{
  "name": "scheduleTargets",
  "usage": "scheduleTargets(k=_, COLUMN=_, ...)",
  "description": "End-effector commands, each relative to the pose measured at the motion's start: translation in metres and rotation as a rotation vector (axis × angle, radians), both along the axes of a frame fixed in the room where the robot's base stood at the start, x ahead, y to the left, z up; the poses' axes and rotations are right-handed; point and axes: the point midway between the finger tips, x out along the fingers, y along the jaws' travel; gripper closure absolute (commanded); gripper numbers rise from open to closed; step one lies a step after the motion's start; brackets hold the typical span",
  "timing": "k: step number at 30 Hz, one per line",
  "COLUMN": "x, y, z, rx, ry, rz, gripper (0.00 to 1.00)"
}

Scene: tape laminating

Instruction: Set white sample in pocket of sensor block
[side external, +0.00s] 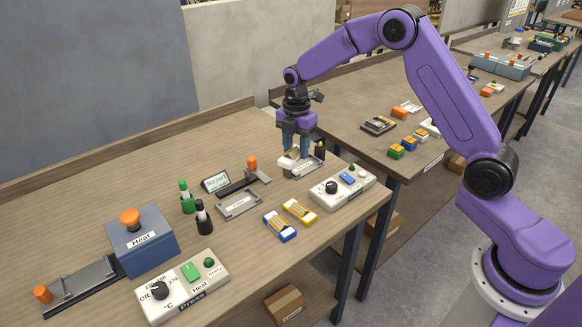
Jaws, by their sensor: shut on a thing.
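My gripper (296,152) points down over the far right part of the near table, with its fingers shut on the white sample (288,162). The sample is small and pale, and the fingers partly cover it. It is at or just above a grey tray (306,168); I cannot tell whether they touch. A dark block with an orange knob (244,180) lies to the left of my gripper, beside a small display reading "No part" (215,181). This looks like the sensor block; its pocket is too small to make out.
A grey frame (240,205), green bottle (187,197) and black bottle (203,217) stand left of my gripper. Blue (280,226) and yellow (299,211) boxes lie in front, near a white control panel (342,186). A blue heat box (142,241) and press panel (183,287) are at left.

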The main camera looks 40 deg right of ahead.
Motion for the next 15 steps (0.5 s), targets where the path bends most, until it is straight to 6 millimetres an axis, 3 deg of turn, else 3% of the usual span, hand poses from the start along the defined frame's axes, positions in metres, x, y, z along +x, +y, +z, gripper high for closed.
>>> scheduleTargets(k=3, x=0.018, y=-0.036, z=-0.008, rx=0.000, ry=0.001, rz=-0.157, gripper=0.89)
scheduleTargets(k=6, x=0.027, y=-0.058, z=-0.013, rx=0.000, ry=0.001, rz=-0.248, gripper=0.89)
scheduleTargets(k=10, x=0.032, y=-0.073, z=-0.016, rx=0.000, ry=0.000, rz=-0.315, gripper=0.89)
scheduleTargets(k=15, x=0.034, y=-0.079, z=-0.021, rx=0.000, ry=0.000, rz=-0.337, gripper=0.89)
